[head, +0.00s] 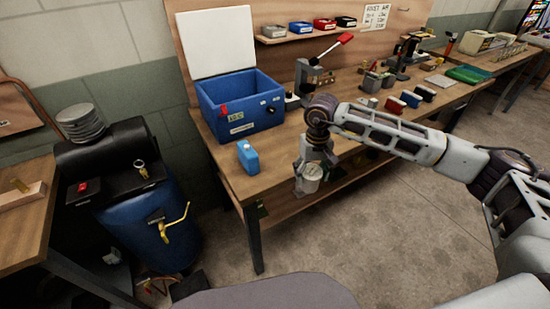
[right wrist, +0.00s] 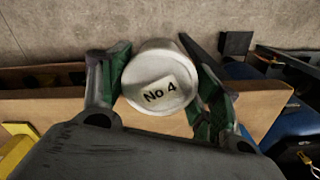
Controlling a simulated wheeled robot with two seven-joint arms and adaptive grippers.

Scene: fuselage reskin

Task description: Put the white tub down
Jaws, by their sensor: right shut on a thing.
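The white tub (head: 310,173) is a small round pot held by my right gripper (head: 309,166), near the front edge of the wooden bench (head: 268,184). In the right wrist view the tub (right wrist: 158,78) has a label reading "No 4" on its lid and sits between the two green-padded fingers of my right gripper (right wrist: 160,85), which are shut on it. In that view the bench's edge lies behind the tub with floor beyond. Whether the tub touches the bench is not clear. My left gripper is not in view.
A lever press (head: 312,78) stands further back. A blue compressor tank (head: 150,222) stands on the floor at left.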

